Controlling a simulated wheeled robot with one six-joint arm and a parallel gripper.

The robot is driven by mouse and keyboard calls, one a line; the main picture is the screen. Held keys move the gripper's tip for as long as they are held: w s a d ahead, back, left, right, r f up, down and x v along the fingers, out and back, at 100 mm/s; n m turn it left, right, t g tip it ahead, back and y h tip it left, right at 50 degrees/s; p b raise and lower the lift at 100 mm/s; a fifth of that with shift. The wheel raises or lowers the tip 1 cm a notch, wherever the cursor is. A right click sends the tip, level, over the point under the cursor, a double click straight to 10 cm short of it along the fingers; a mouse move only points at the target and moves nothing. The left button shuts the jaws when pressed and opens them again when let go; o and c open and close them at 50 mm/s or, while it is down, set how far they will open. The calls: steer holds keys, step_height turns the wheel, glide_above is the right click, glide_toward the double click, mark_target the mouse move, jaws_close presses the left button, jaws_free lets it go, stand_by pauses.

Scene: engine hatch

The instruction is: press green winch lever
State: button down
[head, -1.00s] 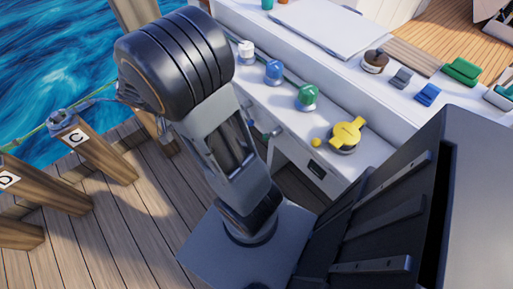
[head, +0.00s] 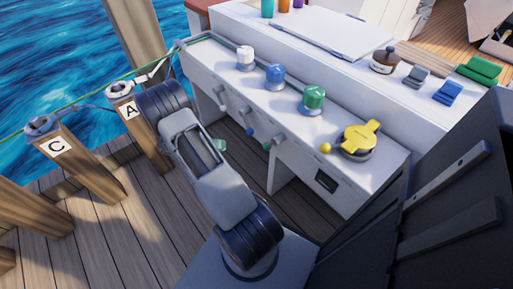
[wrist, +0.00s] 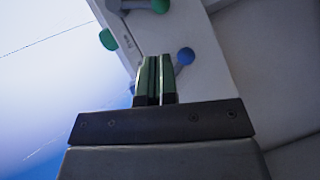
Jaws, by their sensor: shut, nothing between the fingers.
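The green winch lever (head: 272,143) is a short grey lever with a green ball end, on the front face of the white console (head: 292,165). In the wrist view its green ball (wrist: 160,5) is at the top edge, beyond my fingertips and apart from them. My gripper (wrist: 155,60) is shut and empty, pointing up in that view. The blue-ball lever (wrist: 185,56) is just right of the fingertips; I cannot tell whether they touch. In the head view my arm hides most of my gripper.
White, blue, green (head: 313,98) and yellow (head: 360,139) winches stand on the console top. A yellow ball lever (head: 326,148) is right of the green one. Wooden posts (head: 80,165) with lines stand at the left, beside the water. The plank deck left of my arm is clear.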

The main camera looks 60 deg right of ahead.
steer(key=b, duration=0.3)
glide_toward(270, 144)
steer(key=s+d+f, duration=0.2)
steer(key=d+f, duration=0.3)
steer(key=shift+s, duration=0.35)
steer(key=shift+a+f, duration=0.15)
steer(key=shift+f, duration=0.1)
